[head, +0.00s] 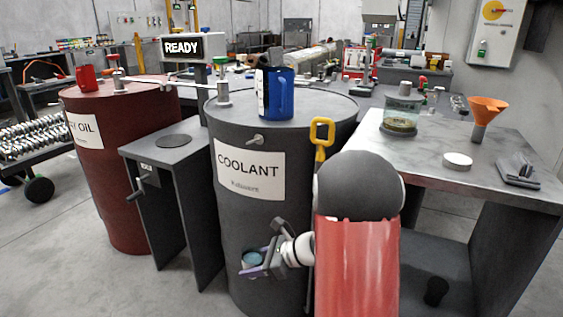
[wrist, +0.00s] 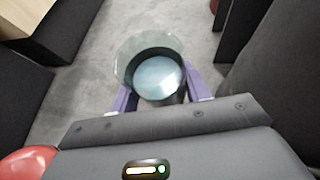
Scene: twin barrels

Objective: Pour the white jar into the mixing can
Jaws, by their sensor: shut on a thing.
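My gripper (wrist: 157,100) is shut on a clear-walled jar (wrist: 132,57) with pale bluish-white contents. The wrist view looks into its open mouth, between the purple fingers. In the head view my gripper (head: 258,262) holds the jar low in front of the grey barrel (head: 250,214) labelled COOLANT, well below its top. The jar's lower part is mostly hidden. I cannot tell which thing is the mixing can. A blue can (head: 281,95) with a handle stands on the COOLANT barrel, and a clear container (head: 401,111) with yellowish contents stands on the right workbench.
A red barrel (head: 125,185) carries a red can (head: 86,77). A grey stand (head: 170,160) with a crank is between the barrels. The right workbench (head: 425,165) holds an orange funnel (head: 487,108) and a white disc (head: 458,161). Open floor lies at the left front.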

